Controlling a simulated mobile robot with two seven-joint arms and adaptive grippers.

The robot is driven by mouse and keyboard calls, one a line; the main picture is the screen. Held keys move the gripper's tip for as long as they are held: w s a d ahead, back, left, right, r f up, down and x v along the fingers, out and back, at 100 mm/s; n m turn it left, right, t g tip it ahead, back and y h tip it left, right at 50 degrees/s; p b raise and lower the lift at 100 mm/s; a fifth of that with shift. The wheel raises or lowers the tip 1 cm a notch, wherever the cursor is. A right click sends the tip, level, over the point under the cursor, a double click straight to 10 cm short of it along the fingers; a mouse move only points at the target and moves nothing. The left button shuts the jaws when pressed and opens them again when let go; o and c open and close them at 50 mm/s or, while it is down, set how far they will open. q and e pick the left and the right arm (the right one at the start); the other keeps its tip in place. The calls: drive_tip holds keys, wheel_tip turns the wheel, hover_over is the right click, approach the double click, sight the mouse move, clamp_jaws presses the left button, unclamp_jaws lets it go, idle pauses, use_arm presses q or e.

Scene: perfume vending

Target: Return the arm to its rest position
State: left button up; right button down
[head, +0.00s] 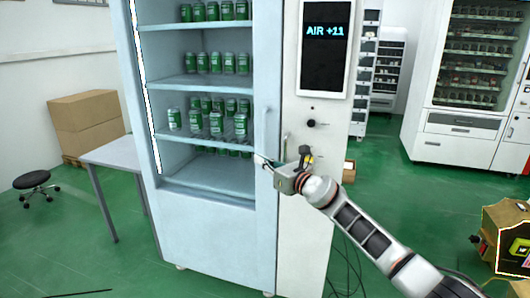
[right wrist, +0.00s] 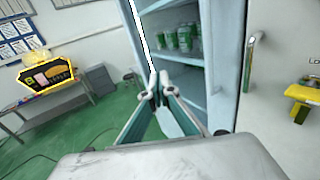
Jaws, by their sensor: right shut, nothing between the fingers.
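My right gripper (head: 268,163) is at the end of my right arm, which reaches in from the lower right of the head view. It is in front of the right edge of the vending cabinet (head: 213,225), at about the height of the bottom shelf. In the right wrist view the two fingers of the right gripper (right wrist: 155,88) come together at their tips with nothing between them. I cannot tell whether the tips touch the cabinet. My left gripper is in neither view.
Green cans (head: 215,122) stand on the cabinet's shelves. A panel with a dark screen (head: 325,45) is right of them. A table (head: 112,153), boxes (head: 87,120) and a stool (head: 32,180) stand left. A handle (right wrist: 250,60) is close in the wrist view.

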drive_tip(key=s+d+f+m+t+h, duration=0.15)
drive_tip(key=s+d+f+m, duration=0.25)
drive_tip(key=s+f+m, duration=0.4)
drive_tip(key=s+d+f+m+h, duration=0.2)
drive_tip(key=s+d+f+m, duration=0.3)
drive_tip(key=f+m, duration=0.45)
drive_tip(key=s+d+f+m+t+h, duration=0.15)
drive_tip(key=s+d+f+m, duration=0.25)
drive_tip(key=s+f+m, duration=0.5)
drive_tip(key=s+d+f+m+g+h, duration=0.1)
drive_tip(key=s+d+f+m, duration=0.3)
drive_tip(key=s, duration=0.5)
drive_tip(key=s+d+f+m+g+h, duration=0.2)
drive_tip(key=s+d+f+m, duration=0.2)
drive_tip(key=s, duration=0.4)
drive_tip(key=s+d+f+m+g+h, duration=0.1)
drive_tip(key=s+d+f+m+g, duration=0.1)
drive_tip(key=s+d+f+m, duration=0.2)
drive_tip(key=s+f+m, duration=0.1)
drive_tip(key=s+f, duration=0.2)
drive_tip(key=s, duration=0.2)
drive_tip(key=shift+s+d+f+g+h, duration=0.25)
drive_tip(key=shift+s+d+g+h, duration=0.05)
drive_tip(key=shift+s+d, duration=0.05)
